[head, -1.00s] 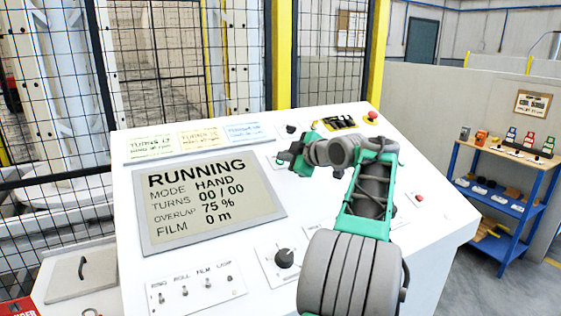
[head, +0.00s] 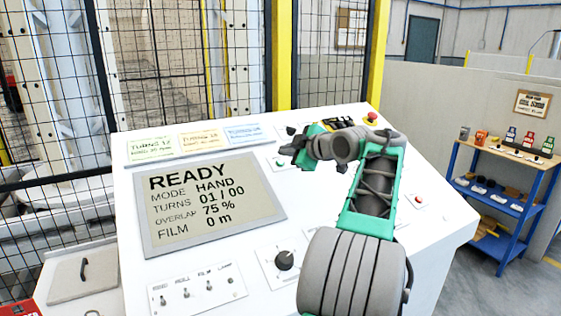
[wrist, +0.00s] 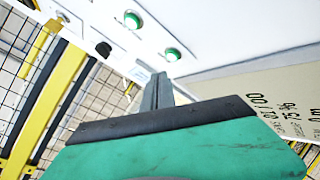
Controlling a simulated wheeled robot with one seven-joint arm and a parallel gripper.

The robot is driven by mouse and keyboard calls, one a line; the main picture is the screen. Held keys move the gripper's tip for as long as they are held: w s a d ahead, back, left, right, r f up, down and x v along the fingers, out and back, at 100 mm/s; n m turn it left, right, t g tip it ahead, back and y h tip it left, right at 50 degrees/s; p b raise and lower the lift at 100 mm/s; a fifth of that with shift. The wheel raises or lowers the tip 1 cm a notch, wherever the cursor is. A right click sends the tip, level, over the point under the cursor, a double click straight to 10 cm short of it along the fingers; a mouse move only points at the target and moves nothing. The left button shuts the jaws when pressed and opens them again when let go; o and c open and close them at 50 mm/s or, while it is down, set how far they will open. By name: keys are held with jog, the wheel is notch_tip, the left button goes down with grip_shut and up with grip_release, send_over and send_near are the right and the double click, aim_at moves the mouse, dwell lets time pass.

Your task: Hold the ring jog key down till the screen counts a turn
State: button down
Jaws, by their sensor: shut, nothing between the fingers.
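The screen (head: 212,204) on the white console reads READY, MODE HAND, TURNS 01 / 00, OVERLAP 75 %, FILM 0 m. It also shows in part at the right of the wrist view (wrist: 285,112). My gripper (head: 284,150) is shut and empty, above the panel at the screen's upper right. A round green key (head: 280,163) shows just below its fingertips. In the wrist view, two green keys (wrist: 172,54) (wrist: 132,19) lie beyond the fingertips (wrist: 158,80), which look apart from them. I cannot read which one is the ring jog key.
A rotary knob (head: 285,260) and a row of toggle switches (head: 198,290) sit near the console's front. A red stop button (head: 372,117) is at its back right. Mesh fencing (head: 180,60) stands behind. A blue shelf (head: 505,195) stands at right.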

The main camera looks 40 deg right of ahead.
jog(key=r, duration=0.1)
jog(key=s+r+p, duration=0.1)
jog(key=r, duration=0.1)
jog(key=shift+s+a+r, duration=0.15)
jog(key=shift+s+a, duration=0.05)
jog(key=shift+a, duration=0.05)
jog(key=shift+r, duration=0.1)
